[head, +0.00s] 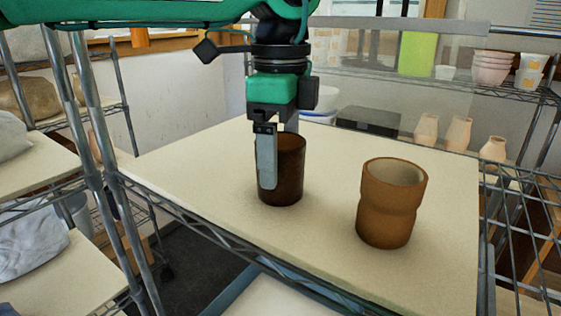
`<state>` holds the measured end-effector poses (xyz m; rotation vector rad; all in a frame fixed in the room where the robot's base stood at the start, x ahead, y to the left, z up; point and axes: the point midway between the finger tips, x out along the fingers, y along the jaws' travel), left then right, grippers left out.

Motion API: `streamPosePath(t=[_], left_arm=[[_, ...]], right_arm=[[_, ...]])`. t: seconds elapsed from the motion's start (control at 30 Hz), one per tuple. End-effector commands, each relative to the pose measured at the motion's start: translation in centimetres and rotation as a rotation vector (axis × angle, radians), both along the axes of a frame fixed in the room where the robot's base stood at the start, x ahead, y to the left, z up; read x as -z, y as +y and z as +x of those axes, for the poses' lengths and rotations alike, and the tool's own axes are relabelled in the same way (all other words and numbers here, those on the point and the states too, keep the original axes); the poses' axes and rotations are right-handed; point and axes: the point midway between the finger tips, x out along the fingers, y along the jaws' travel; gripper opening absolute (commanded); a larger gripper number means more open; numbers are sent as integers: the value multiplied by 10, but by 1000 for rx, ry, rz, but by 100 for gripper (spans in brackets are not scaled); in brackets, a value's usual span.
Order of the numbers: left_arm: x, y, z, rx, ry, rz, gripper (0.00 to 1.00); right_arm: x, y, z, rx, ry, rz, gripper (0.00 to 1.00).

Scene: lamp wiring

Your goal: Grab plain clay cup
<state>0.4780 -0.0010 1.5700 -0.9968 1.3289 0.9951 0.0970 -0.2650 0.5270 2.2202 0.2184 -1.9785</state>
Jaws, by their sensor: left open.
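A dark brown, straight-sided cup (289,178) stands upright near the middle of the cream board (220,170). A lighter brown clay cup (388,215) with a pinched waist and pale inside stands upright to its right, apart from it. My left gripper (274,160) points down at the dark cup with its jaws open. One finger hangs in front of the dark cup's near left side; the other shows only at its top, behind the rim, and its tip is hidden. I cannot tell whether the fingers touch the cup. My right gripper is not in view.
Wire shelving posts (95,110) and boards with wrapped lumps stand at the left. At the right, a rack holds several small pale vases (458,134) and stacked bowls (490,68). The board is clear left of the dark cup.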

Motion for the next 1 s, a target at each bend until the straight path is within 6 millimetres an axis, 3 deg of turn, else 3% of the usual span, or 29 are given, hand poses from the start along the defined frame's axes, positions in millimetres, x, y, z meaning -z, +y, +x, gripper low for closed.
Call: streamPosePath(t=[0.03, 0.23, 0.53, 0.8, 1.0], left_arm=[[0, 1, 0, 1, 3, 2, 87], [24, 1, 0, 0, 2, 2, 87], [29, 1, 0, -1, 0, -1, 87], [29, 1, 0, -1, 0, -1, 34], [29, 1, 0, -1, -1, -1, 31]], right_arm=[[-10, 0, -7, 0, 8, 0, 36], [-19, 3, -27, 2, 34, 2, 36], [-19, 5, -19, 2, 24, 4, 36], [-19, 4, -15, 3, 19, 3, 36], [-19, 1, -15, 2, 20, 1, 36]])
